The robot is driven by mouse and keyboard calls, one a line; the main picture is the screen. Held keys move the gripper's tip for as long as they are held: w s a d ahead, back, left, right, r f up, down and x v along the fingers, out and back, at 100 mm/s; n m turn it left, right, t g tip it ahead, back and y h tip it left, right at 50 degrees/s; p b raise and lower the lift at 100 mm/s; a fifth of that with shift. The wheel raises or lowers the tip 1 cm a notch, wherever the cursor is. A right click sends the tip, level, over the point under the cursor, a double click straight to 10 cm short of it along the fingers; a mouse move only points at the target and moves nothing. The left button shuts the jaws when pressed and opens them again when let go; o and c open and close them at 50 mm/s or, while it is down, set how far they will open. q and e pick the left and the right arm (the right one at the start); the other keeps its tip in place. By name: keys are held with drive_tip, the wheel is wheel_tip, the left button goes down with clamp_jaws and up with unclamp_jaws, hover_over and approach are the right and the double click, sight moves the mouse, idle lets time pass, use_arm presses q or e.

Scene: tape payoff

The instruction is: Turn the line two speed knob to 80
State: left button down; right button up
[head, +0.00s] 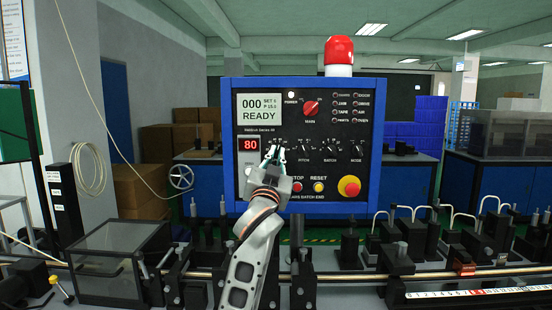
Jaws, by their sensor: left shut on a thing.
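A blue-framed control panel (375,168) with a black face stands in front of me. My left gripper (275,154) is at the panel's left part, shut on a knob just right of the red display. The gripper covers nearly all of this knob, so I cannot see its pointer or label. The red digital display (250,144) beside it reads 80. My right gripper is not in view.
A row of black knobs (331,148) is to the right of my gripper. Below are the reset button (319,187) and a red-yellow emergency stop (349,186). A bench with a rod, black fixtures and a ruler (480,293) lies in front. A clear box (115,262) stands left.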

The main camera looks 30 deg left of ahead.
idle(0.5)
use_arm(q)
drive_tip(key=c, duration=2.2)
unclamp_jaws()
drive_tip(key=shift+o, duration=0.2)
drive_tip(key=v, duration=1.2)
